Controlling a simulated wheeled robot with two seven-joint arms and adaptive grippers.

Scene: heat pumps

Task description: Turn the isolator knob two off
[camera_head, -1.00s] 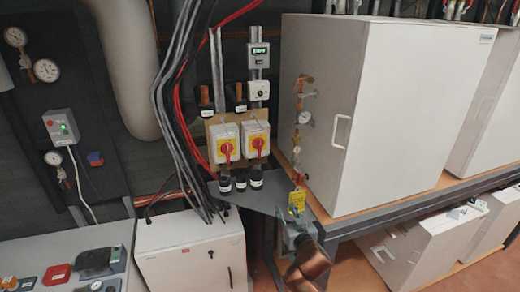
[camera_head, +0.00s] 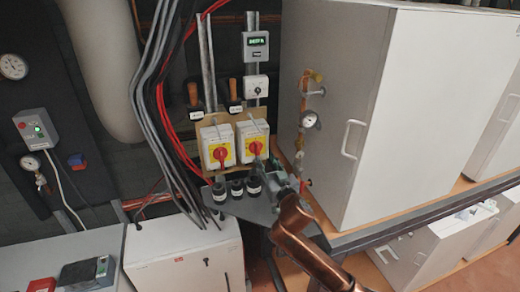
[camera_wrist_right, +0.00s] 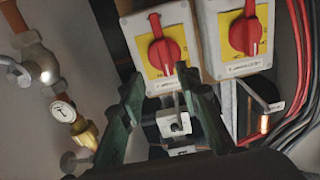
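Two grey isolator boxes with yellow plates and red knobs stand side by side in the head view. The left box's knob (camera_head: 220,153) is clear. The right box's knob (camera_head: 253,148) is just beyond my right gripper (camera_head: 272,173), which partly covers that box's lower right. In the right wrist view, turned about upside down, this knob (camera_wrist_right: 167,51) is ahead of my open, empty fingers (camera_wrist_right: 160,78), apart from them. The other knob (camera_wrist_right: 246,36) is to its right. Both handles point up there. Box labels are too small to read. My left gripper is not in view.
A large white cabinet (camera_head: 400,110) with a handle stands close on the right. A pipe with a gauge (camera_head: 309,120) is between it and the boxes. Black cable glands (camera_head: 236,189) sit below the boxes; grey and red cables (camera_head: 160,110) hang at left.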

